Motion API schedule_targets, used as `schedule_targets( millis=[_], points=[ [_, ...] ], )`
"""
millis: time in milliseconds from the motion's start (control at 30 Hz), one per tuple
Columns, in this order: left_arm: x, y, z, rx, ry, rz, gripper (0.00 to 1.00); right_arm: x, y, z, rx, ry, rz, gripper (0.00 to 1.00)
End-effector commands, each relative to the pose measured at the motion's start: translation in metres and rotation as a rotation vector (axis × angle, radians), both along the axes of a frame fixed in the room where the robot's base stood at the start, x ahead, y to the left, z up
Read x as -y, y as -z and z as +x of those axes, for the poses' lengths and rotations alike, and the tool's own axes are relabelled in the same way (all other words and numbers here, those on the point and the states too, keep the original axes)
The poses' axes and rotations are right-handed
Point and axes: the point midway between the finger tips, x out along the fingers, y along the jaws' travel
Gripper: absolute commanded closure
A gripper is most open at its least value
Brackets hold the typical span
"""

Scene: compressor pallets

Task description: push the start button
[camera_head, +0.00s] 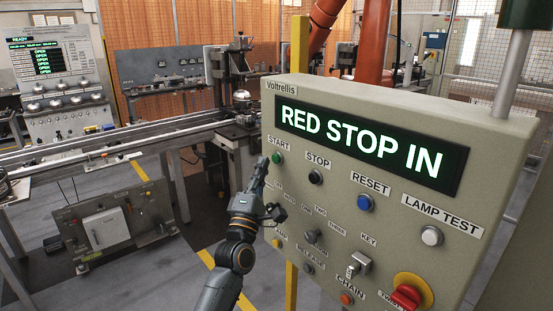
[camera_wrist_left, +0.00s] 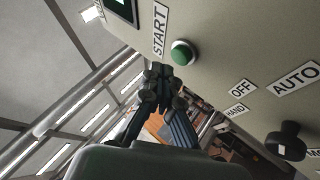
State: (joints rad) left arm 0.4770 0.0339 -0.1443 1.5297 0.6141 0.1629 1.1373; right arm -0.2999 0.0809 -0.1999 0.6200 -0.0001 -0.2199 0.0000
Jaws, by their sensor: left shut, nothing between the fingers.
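The green start button (camera_head: 277,158) sits at the upper left of the control panel (camera_head: 480,115), beside its START label. It also shows in the left wrist view (camera_wrist_left: 183,53) as a green dome in a pale ring, not covered by the fingers. My left gripper (camera_head: 262,166) is shut and empty, its fingertips just left of and slightly below the button in the head view. In the left wrist view its fingertips (camera_wrist_left: 160,74) are close below the button. I cannot tell whether they touch the panel. My right gripper is not in view.
The panel display (camera_head: 362,145) reads RED STOP IN. Close by are the black stop button (camera_head: 316,177), blue reset button (camera_head: 365,203), white lamp test button (camera_head: 432,236), several selector knobs and a red stop knob (camera_head: 405,298). A conveyor (camera_head: 110,147) runs behind on the left.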

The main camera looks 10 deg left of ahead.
Motion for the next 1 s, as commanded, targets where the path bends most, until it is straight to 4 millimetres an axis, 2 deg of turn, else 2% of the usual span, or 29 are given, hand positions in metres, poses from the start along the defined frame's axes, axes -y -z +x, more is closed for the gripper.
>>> schedule_targets(
  millis=[1000],
  points=[
    [0.0056,-0.0003,0.007,0.0,0.0,0.0,1.0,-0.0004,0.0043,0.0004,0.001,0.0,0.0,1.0]
  ],
)
